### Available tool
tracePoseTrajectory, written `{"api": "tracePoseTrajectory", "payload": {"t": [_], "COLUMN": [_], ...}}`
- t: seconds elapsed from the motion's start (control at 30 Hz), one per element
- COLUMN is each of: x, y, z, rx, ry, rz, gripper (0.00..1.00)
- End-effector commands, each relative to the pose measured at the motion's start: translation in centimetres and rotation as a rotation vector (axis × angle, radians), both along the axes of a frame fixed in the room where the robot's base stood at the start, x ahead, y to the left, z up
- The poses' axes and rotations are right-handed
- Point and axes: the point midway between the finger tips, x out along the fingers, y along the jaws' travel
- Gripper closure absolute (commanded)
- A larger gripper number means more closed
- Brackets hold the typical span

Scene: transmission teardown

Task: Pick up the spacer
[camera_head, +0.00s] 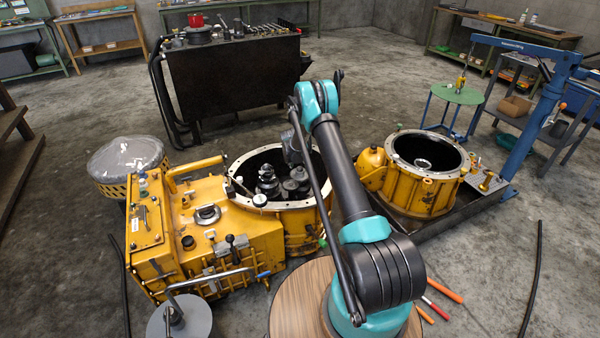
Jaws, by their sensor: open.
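I cannot pick out the spacer with certainty in the head view. The yellow transmission housing (225,250) stands on the floor at centre left, with a round flanged opening on its right side. Inside the opening are dark gear shafts (268,182), partly hidden by my arm. A small white-topped round part (259,200) shows at the near rim. My gripper (294,150) is open and hangs over the far part of this opening. Its fingertips are small and partly hidden by my arm, and I see nothing held in it.
A second yellow round housing (425,185) sits in a dark tray (460,215) at right. A black bench (235,80) with tools stands behind. A blue crane (525,125) and a green stool (457,95) are at right. Red and orange-handled tools (442,290) lie on the floor.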

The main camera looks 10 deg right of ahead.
Motion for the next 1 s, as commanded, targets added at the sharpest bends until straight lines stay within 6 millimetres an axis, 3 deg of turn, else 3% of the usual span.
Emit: {"api": "tracePoseTrajectory", "payload": {"t": [0.37, 0.8, 1.0], "x": [0.34, 0.34, 0.35], "y": [-0.24, -0.23, -0.23], "z": [-1.02, -0.99, -0.98], "rx": [0.000, 0.000, 0.000], "ry": [0.000, 0.000, 0.000], "rz": [0.000, 0.000, 0.000], "gripper": [0.33, 0.87, 0.89]}}
